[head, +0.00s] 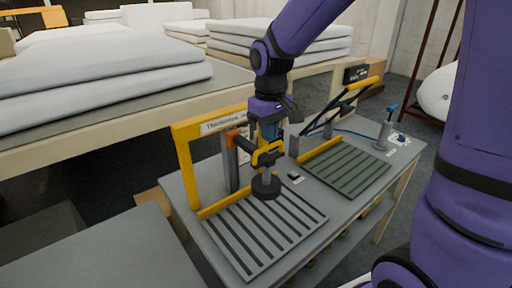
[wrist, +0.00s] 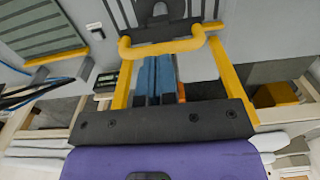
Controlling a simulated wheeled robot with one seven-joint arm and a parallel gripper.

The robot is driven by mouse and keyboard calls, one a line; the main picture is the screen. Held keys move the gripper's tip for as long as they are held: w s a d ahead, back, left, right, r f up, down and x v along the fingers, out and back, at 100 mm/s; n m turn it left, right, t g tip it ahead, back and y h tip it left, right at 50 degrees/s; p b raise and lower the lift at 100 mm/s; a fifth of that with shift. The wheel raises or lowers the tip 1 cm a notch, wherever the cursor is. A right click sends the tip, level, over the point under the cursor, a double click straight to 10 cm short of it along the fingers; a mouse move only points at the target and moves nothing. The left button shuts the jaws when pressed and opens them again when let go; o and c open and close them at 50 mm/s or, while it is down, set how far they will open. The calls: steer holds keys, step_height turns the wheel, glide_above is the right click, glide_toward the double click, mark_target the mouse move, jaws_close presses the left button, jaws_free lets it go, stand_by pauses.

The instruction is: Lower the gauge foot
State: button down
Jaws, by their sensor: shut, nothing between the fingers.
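The gauge foot (head: 266,187) is a dark round disc under a short stem, over the slatted grey plate (head: 250,250). I cannot tell whether it touches the plate. A yellow handle (head: 268,156) sits above the foot, beside a grey post with an orange block (head: 238,138). In the wrist view the yellow handle bar (wrist: 165,47) crosses just beyond my fingertips, with the dark foot (wrist: 158,22) behind it. My gripper (head: 268,142) points down at the handle, its blue fingers (wrist: 157,72) shut and empty. I cannot tell whether they touch the bar.
A yellow frame with a sign (head: 185,165) surrounds the gauge. A second slatted plate (head: 346,166) with a yellow-handled lever (head: 362,84) lies to the right. A grey stand (head: 384,135) is at the bench's right end. White wadding (head: 100,75) lies on tables behind.

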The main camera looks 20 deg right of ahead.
steer(key=shift+f, duration=1.7)
steer(key=shift+r, duration=3.55)
steer(key=shift+s+d+r, duration=0.1)
steer(key=shift+s+r, duration=0.1)
steer(key=shift+r, duration=0.05)
steer(key=s+d+r+m+t, duration=0.1)
steer(key=s+d+r, duration=0.1)
steer(key=s, duration=0.5)
steer(key=s+d+r+m+t, duration=0.1)
steer(key=s+d+r+t, duration=0.1)
steer(key=s, duration=0.4)
steer(key=s+d+r+m+t, duration=0.1)
steer(key=s+d+r+t, duration=0.1)
steer(key=s+r, duration=0.2)
steer(key=s, duration=0.3)
steer(key=shift+s+d+r+m, duration=0.25)
steer(key=shift+s+d+m, duration=0.05)
steer(key=shift+s+d, duration=0.05)
steer(key=shift+w, duration=0.15)
